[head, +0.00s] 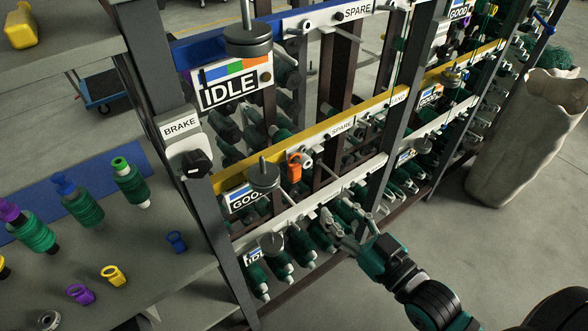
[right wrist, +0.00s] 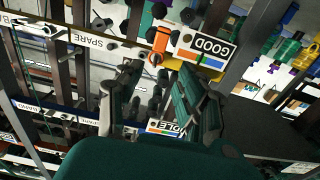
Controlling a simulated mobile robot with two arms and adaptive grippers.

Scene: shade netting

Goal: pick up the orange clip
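The orange clip (head: 294,167) sits at the yellow rail of the rack, near the middle of the head view, just right of a round grey disc with a stem. It also shows in the right wrist view (right wrist: 158,42), beside the GOOD sign. My right gripper (head: 338,213) is in front of the rack, below and right of the clip in the head view. Its fingers (right wrist: 160,72) look spread and empty in the right wrist view, with the clip beyond their tips. My left gripper is not in view.
The yellow rail (head: 330,128) and the white label rail below it cross the rack between dark posts. Green bobbins (head: 301,243) hang close to my right gripper. A bench with spools (head: 83,207) stands at left. A beige sack (head: 530,140) stands at right on open floor.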

